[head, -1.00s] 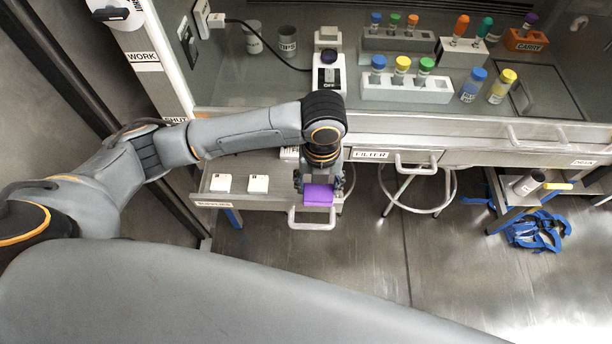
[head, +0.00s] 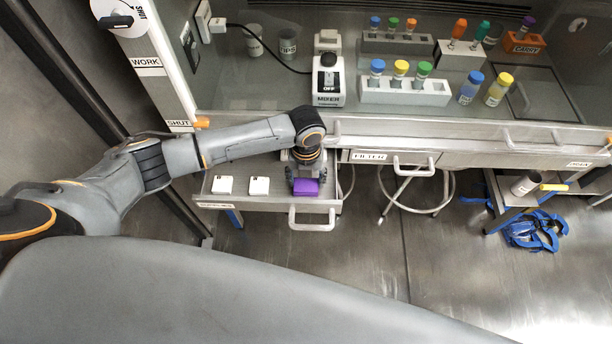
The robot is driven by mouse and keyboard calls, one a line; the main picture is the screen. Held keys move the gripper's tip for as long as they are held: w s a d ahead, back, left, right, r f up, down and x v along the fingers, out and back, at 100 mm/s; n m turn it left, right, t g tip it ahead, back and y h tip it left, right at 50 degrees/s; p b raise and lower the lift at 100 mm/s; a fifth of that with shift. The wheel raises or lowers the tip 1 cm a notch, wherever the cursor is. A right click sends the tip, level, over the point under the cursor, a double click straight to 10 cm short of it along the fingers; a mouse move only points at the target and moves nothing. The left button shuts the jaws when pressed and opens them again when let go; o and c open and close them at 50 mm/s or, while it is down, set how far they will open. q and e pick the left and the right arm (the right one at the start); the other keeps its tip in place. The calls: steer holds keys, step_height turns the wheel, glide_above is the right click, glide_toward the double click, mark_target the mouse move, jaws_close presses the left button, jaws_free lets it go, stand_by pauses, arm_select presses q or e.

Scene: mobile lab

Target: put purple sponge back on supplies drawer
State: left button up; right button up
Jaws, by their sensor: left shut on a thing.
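The purple sponge (head: 306,188) shows at the right part of the open supplies drawer (head: 270,199), below the bench front. My left gripper (head: 305,176) points down and is shut on the sponge from above. The sponge is over or in the drawer, beside two small white boxes; whether it touches the drawer floor I cannot tell. The gripper hides the sponge's far side. The drawer's label at its left front edge is hard to read. My right gripper is not in view.
Two white boxes (head: 222,185) (head: 258,186) lie in the drawer's left part. The drawer handle (head: 312,218) sticks out in front. A filter drawer (head: 385,157) is shut to the right. A mixer (head: 328,82) and vial racks (head: 405,91) stand on the bench above.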

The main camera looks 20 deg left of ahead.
mark_target(306, 182)
arm_select(q)
steer(key=shift+f, duration=0.1)
steer(key=o, duration=1)
steer(key=shift+f+b, duration=0.25)
steer(key=shift+b, duration=0.3)
step_height(306, 182, up, 14)
steer(key=shift+s+a+r+b, duration=0.1)
steer(key=shift+b, duration=0.55)
